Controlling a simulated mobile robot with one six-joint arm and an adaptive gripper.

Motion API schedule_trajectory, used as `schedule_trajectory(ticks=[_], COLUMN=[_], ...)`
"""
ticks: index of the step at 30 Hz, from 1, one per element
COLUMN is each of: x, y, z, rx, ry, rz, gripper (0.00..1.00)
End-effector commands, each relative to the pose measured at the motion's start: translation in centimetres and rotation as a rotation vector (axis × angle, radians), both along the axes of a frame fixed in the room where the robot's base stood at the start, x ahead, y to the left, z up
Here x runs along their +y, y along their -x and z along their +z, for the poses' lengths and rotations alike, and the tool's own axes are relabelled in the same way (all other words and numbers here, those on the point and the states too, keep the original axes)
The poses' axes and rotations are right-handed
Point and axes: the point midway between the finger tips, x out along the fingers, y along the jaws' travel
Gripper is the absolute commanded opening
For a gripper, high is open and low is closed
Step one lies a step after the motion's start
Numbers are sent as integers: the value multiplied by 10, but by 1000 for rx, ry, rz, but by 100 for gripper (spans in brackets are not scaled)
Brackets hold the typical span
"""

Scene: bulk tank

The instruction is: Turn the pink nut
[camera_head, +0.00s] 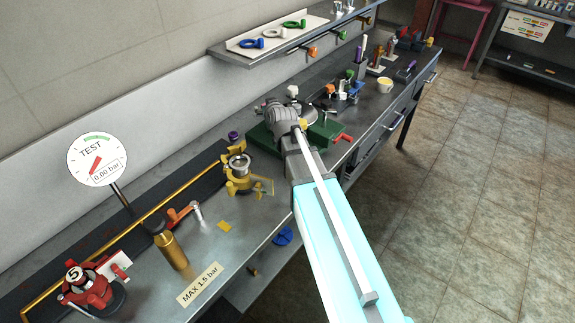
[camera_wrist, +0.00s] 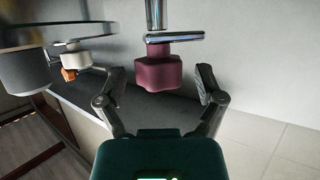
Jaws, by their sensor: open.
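The pink nut (camera_wrist: 160,68) looks dark pink, blocky and lobed in the wrist view. It sits against a shiny metal rod and flat bar (camera_wrist: 160,38). My gripper (camera_wrist: 161,84) is open, with one dark finger to the left of the nut and one to the right. A gap shows between the nut and each finger. In the head view my arm's end reaches over the bench near a green-based fixture (camera_head: 325,132); the nut and my fingertips cannot be made out there.
In the wrist view a grey-white cylinder (camera_wrist: 25,75), a white knob (camera_wrist: 75,58) and an orange piece (camera_wrist: 70,74) lie left of the nut. In the head view the bench holds a yellow fixture (camera_head: 238,178), a red fixture (camera_head: 88,290) and a gauge (camera_head: 97,160).

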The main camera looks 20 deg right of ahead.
Motion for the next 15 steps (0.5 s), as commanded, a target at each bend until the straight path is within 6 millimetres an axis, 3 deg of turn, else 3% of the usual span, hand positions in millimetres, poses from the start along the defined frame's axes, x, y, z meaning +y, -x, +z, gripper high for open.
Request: schedule_trajectory(ticks=[15], x=[1], y=[0], z=[0], rx=[0], ry=[2], rz=[-86], gripper=[87])
